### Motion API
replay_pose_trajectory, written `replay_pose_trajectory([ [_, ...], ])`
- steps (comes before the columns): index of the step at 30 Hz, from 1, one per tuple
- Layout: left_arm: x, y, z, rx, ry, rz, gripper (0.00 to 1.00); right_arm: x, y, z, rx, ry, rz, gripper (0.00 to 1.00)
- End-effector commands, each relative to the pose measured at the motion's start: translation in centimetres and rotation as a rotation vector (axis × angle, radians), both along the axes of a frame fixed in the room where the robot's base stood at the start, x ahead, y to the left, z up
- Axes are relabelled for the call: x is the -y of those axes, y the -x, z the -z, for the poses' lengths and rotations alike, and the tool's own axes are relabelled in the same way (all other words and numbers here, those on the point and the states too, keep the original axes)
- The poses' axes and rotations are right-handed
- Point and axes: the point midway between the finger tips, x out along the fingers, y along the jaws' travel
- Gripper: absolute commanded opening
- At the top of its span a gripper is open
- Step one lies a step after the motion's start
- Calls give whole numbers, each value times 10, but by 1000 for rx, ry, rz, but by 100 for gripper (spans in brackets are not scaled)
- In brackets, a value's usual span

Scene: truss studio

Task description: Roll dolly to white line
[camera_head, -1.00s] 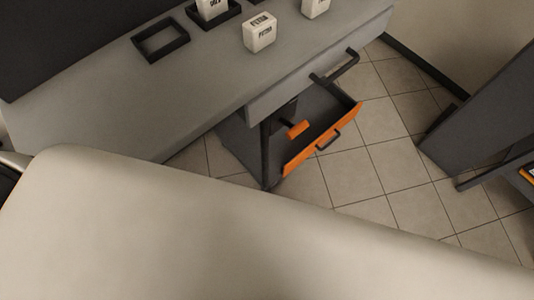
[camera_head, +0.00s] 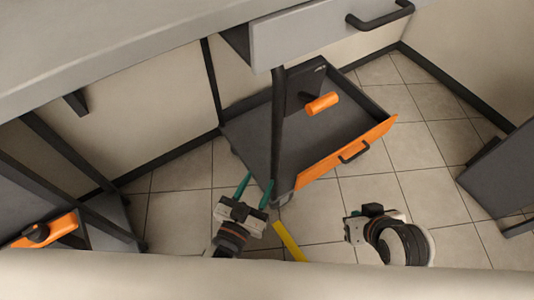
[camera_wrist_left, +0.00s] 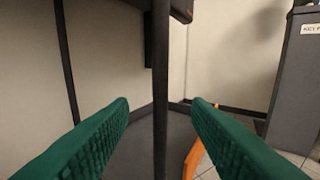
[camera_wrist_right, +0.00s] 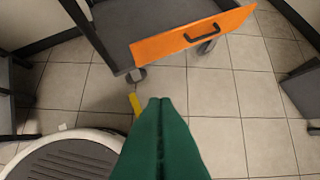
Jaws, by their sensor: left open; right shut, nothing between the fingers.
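The dolly is a dark low platform (camera_head: 245,137) with an orange front panel (camera_head: 345,150) and black handle (camera_head: 354,152); its panel also shows in the right wrist view (camera_wrist_right: 190,36). A dark upright post (camera_head: 279,125) stands at its near corner. My left gripper (camera_head: 259,179) is open beside the post's lower part. In the left wrist view the post (camera_wrist_left: 160,90) lies between the green fingers; I cannot tell whether it is beyond the tips. My right gripper (camera_wrist_right: 160,101) is shut and empty, above the floor in front of the dolly. I see no white line.
A yellow strip (camera_head: 289,241) lies on the tiled floor near the dolly's corner. A grey bench (camera_head: 120,40) overhangs behind. A dark frame with an orange item (camera_head: 45,230) stands left, a dark cabinet (camera_head: 505,175) right. Floor (camera_head: 420,190) in front of the panel is open.

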Motion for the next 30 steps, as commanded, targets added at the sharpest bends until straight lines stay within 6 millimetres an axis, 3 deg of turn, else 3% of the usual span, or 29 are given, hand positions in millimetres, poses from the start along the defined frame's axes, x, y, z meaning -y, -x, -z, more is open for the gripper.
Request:
replay_pose_trajectory([
  [5, 6, -18, -2, 9, 2, 0, 44, -4, -10, -5, 61, -12, -5, 0],
  [18, 35, -95, -1, 6, 1, 0, 44, -22, -59, -36, 387, -84, -29, 0],
  [24, 41, -110, -2, 4, 1, 0, 44, -26, -69, -46, 464, -102, -35, 0],
  [30, 41, -112, -2, 3, 1, 0, 44, -27, -70, -48, 476, -105, -35, 0],
])
